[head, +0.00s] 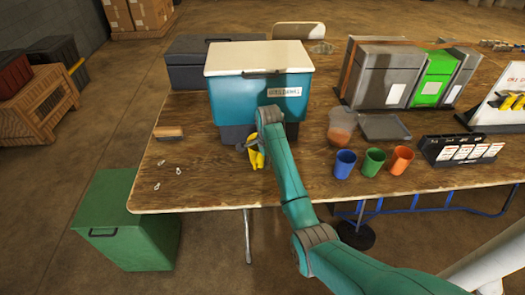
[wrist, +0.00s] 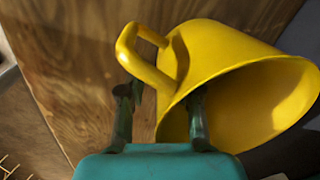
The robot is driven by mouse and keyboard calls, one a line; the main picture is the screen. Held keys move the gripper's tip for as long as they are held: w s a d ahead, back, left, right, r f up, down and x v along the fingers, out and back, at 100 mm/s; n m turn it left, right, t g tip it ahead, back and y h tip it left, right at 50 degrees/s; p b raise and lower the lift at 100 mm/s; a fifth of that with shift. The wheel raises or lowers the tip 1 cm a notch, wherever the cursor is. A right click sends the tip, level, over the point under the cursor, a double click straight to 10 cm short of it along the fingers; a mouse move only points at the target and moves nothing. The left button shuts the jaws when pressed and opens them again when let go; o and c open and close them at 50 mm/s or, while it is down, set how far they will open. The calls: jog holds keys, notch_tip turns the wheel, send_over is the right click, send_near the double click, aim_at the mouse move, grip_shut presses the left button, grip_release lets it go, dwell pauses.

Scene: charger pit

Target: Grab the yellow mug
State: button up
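The yellow mug (wrist: 215,60) fills the upper right of the wrist view, lying tilted with its mouth toward the lower right and its handle at the upper left. In the head view the mug (head: 256,159) is partly hidden by my gripper (head: 247,146), in front of the teal cooler. In the wrist view my gripper (wrist: 160,108) has its fingers apart. The right finger reaches into the mug's mouth, and the left is outside, beside the handle. Bare table shows between the left finger and the mug wall. Whether either finger touches is unclear.
The teal cooler (head: 259,95) stands right behind the mug on the wooden table (head: 190,192). Blue (head: 345,163), green (head: 373,162) and orange (head: 401,160) cups stand to the right. A brush (head: 168,132) and small metal bits lie left. The front-left tabletop is mostly clear.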

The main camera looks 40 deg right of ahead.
grip_shut()
jog(key=shift+r, duration=0.1)
dwell(0.4)
